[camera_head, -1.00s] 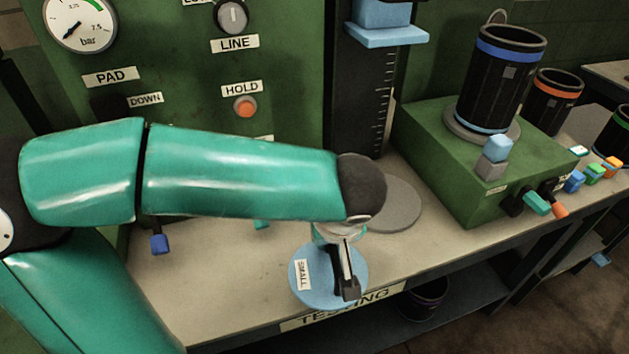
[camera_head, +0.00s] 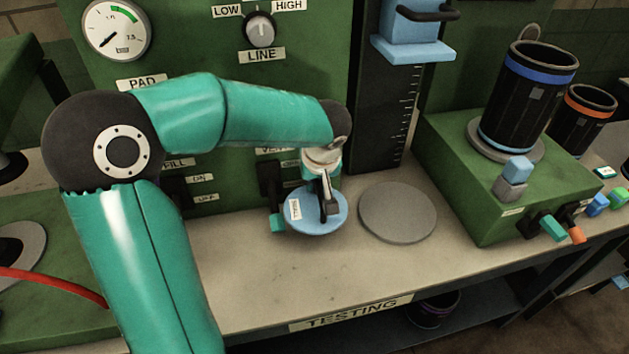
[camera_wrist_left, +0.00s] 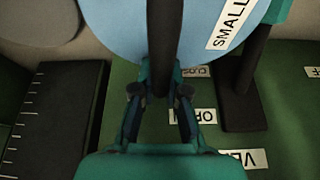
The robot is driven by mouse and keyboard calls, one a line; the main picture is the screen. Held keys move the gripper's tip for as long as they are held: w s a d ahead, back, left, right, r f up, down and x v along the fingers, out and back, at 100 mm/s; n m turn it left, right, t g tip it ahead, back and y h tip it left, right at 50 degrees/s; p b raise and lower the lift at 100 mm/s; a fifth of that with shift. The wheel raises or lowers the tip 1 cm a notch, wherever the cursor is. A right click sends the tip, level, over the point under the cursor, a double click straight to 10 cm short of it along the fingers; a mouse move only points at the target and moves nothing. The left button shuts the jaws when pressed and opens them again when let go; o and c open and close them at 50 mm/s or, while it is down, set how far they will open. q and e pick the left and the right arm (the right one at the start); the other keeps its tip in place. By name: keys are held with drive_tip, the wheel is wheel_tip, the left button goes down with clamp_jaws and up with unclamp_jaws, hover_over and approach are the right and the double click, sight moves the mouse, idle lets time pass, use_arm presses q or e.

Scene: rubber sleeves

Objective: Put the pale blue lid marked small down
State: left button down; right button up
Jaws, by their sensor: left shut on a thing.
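The pale blue lid (camera_head: 318,223) is a round disc with a white label reading SMALL. It also shows in the left wrist view (camera_wrist_left: 120,25), at the top. My left gripper (camera_head: 327,205) is shut on the lid's dark upright handle and holds it close to the green panel, left of the grey round plate. In the left wrist view my gripper (camera_wrist_left: 160,95) has its two fingers on either side of the dark handle bar. Whether the lid touches the bench is hard to tell. My right gripper is not in view.
The grey round plate (camera_head: 398,212) lies bare on the bench. A dark valve lever (camera_head: 269,180) with a teal end stands close by the lid's left. A scaled column (camera_head: 385,110) with a blue block stands behind the plate. The bench front (camera_head: 270,290) is clear.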

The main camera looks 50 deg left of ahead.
sight(314, 189)
use_arm(q)
drive_tip(key=shift+w+a+r+p, duration=0.1)
drive_tip(key=shift+w+a+p, duration=0.2)
drive_tip(key=shift+a, duration=0.2)
drive_tip(key=shift+f+b, duration=0.85)
drive_tip(key=shift+f, duration=1.05)
drive_tip(key=shift+s, duration=0.1)
drive_tip(key=shift+f, duration=0.1)
drive_tip(key=c, duration=1.2)
unclamp_jaws()
